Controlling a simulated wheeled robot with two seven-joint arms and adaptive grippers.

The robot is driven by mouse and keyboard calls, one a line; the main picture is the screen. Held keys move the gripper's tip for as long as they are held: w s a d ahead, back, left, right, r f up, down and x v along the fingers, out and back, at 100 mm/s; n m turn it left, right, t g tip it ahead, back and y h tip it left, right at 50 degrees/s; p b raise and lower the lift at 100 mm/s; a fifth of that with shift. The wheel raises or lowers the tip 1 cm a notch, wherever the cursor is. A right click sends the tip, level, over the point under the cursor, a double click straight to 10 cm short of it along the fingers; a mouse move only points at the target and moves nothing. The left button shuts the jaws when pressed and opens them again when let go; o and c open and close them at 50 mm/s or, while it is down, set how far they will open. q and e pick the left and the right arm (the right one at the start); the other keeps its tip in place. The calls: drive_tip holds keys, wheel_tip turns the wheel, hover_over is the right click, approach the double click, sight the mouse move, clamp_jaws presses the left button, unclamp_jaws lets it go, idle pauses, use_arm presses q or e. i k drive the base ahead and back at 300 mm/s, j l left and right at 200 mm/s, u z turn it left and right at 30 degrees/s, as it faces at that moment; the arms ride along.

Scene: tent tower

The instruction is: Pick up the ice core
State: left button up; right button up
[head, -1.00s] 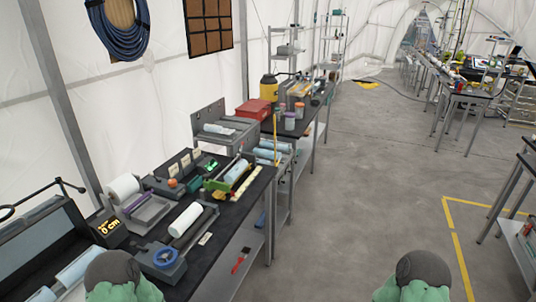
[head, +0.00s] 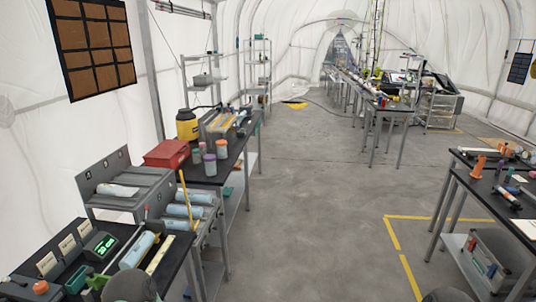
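Pale blue cylinders that look like ice cores show at the left. One core (head: 137,249) lies on the near black bench beside a yellow ruler strip. Several more lie in a grey rack (head: 189,211) just behind that bench. A whitish wrapped piece (head: 118,191) lies on top of the grey cabinet at the left. I cannot tell which core the task means. Only rounded tops of my own body show at the bottom edge. Neither gripper is in view.
A dark bench (head: 212,168) with a red box (head: 167,153), a yellow canister (head: 187,124) and jars stands beyond the rack. Another table (head: 510,184) stands at the right. The grey floor (head: 310,220) between them is clear, with yellow tape lines.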

sight(175, 209)
drive_tip(key=i+l, duration=0.1)
drive_tip(key=i, duration=0.4)
drive_tip(key=i+u, duration=0.15)
drive_tip(key=i, duration=0.3)
drive_tip(key=i+l, duration=0.2)
drive_tip(key=i, duration=0.3)
drive_tip(key=i+l+u, duration=0.1)
drive_tip(key=i, duration=0.35)
